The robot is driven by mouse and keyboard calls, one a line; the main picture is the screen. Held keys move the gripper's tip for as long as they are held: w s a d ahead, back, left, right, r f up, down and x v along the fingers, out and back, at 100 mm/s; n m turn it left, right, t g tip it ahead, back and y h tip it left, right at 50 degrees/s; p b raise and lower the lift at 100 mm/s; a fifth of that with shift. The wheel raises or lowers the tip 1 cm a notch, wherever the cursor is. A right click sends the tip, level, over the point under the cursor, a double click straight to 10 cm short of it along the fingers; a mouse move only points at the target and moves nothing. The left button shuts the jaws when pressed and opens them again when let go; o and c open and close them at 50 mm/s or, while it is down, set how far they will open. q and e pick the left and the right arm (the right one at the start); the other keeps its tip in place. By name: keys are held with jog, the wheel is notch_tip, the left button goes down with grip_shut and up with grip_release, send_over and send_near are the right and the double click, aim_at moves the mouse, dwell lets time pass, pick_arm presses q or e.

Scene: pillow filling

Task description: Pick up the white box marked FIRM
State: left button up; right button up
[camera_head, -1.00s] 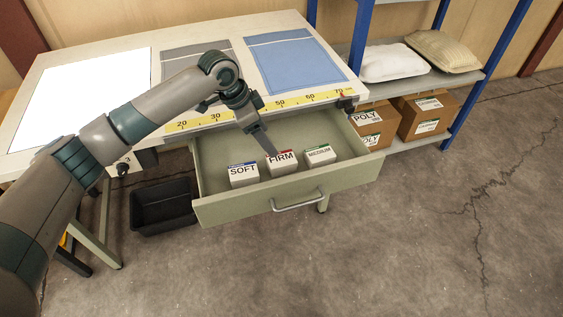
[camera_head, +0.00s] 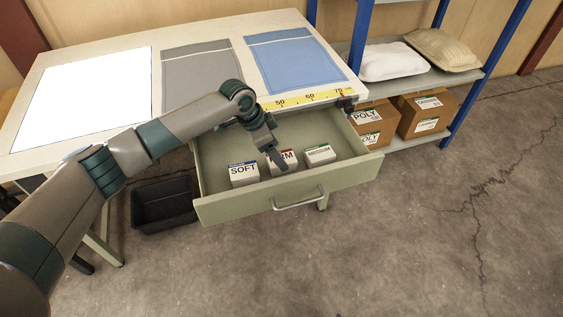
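The white box marked FIRM (camera_head: 290,158), with a red stripe along its top, sits in the open green drawer (camera_head: 240,207) between the SOFT box (camera_head: 243,174) and the MEDIUM box (camera_head: 319,154). My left gripper (camera_head: 278,163) points down right at the FIRM box and covers the left part of its label. Whether it touches the box, and whether its fingers are apart, I cannot tell. My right gripper is not in view.
The table edge with a yellow ruler (camera_head: 300,99) overhangs the back of the drawer. A black bin (camera_head: 163,204) stands on the floor at left. A blue-framed shelf (camera_head: 455,75) at right holds pillows and cardboard boxes.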

aim_at(288, 154)
pick_arm(q)
jog(key=shift+p+x, duration=0.5)
jog(key=shift+x, duration=1.9)
jog(key=shift+a, duration=0.1)
jog(key=c, duration=1.2)
